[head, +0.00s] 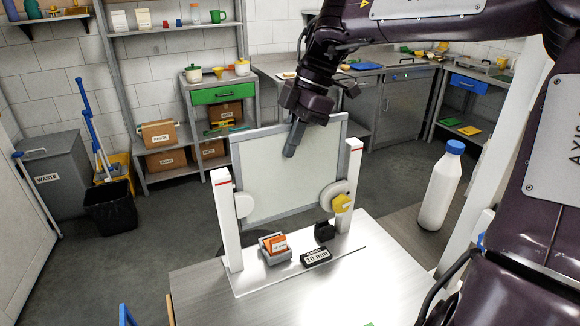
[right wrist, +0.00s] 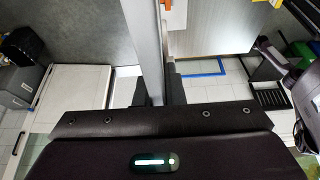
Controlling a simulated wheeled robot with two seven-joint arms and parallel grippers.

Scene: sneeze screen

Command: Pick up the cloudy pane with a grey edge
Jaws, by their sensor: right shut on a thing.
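The cloudy pane (head: 285,178) with a grey edge stands upright between two white posts (head: 228,222) (head: 348,190) with red bands. My right gripper (head: 292,143) is shut on the pane's top edge, coming from above. In the right wrist view the fingers (right wrist: 157,90) close on the grey edge (right wrist: 146,45). My left gripper is not in view.
On the steel counter (head: 225,303) in front of the pane are a small grey tray (head: 282,257) with orange cards, a black block (head: 324,232) and a "10 mm" sign (head: 316,257). A white bottle with a blue cap (head: 440,190) stands at the right. Shelves line the back wall.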

